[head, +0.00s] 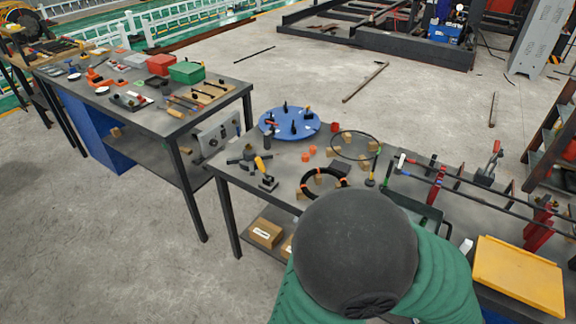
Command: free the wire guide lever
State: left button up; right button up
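I cannot tell for sure which part is the wire guide lever. A small upright lever with a yellow handle (261,166) stands on a black base at the near left of the right-hand workbench (232,168). Another upright lever with a dark red grip (492,158) stands towards the bench's right, behind long dark bars. A black ring with orange bands (318,184) and a thin dark wire loop (355,147) rest on small wooden blocks between them. My dark round arm part and green sleeve hide the bench's front middle. Neither gripper shows.
A blue round plate (291,125) with black pegs sits at the bench's far left corner. Red stands (437,186) hold the bars, and a yellow panel (517,274) lies at right front. Another table (110,82) with tools and bins stands left. The concrete floor behind is mostly clear.

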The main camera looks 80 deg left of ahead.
aim_at(258, 160)
jog(key=u, duration=2.7)
jog(key=i+u, duration=0.1)
jog(key=u, duration=0.15)
jog(key=i+j, duration=0.15)
jog(key=i, duration=0.15)
jog(key=i+j, duration=0.1)
jog(key=i, duration=0.25)
